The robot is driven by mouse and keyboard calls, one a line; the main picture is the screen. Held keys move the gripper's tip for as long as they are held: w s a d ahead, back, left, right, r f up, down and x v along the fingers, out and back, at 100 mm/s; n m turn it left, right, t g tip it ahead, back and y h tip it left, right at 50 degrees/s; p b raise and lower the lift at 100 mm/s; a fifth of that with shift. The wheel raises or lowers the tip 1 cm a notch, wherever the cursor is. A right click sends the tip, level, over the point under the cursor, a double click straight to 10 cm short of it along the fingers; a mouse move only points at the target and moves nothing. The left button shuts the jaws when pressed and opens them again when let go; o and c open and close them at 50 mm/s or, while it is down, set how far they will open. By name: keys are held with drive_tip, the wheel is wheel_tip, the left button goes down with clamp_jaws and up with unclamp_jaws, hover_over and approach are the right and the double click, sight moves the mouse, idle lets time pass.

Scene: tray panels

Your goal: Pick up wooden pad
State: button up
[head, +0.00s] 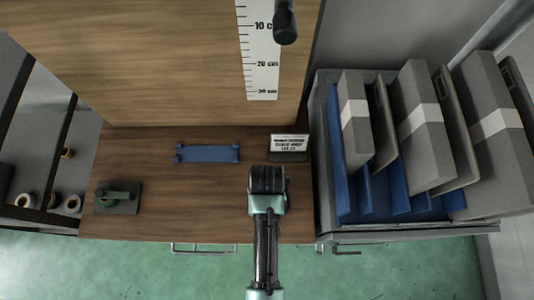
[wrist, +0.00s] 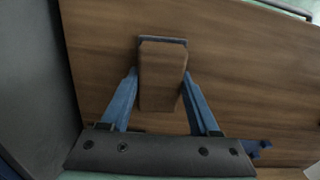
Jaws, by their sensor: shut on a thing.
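The wooden pad (wrist: 160,80) is a brown wood-grained block with a dark grey edge at its far end. In the wrist view it sits between the two blue fingers of my gripper (wrist: 159,72), which is shut on it. Whether the pad touches the wooden surface behind it, I cannot tell. In the head view my gripper (head: 267,180) is over the front right part of the wooden worktop (head: 190,205), and it hides the pad there.
A blue tray (head: 208,153) lies at the back of the worktop, with a small label stand (head: 289,148) to its right. A green-handled tool on a dark plate (head: 118,197) is at left. A blue rack with grey boxes (head: 415,125) stands close on the right.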

drive_tip(key=shift+c, duration=1.2)
drive_tip(key=shift+r, duration=0.1)
wheel_tip(320, 180, up, 10)
drive_tip(key=shift+f+b, duration=0.1)
drive_tip(key=shift+b, duration=0.45)
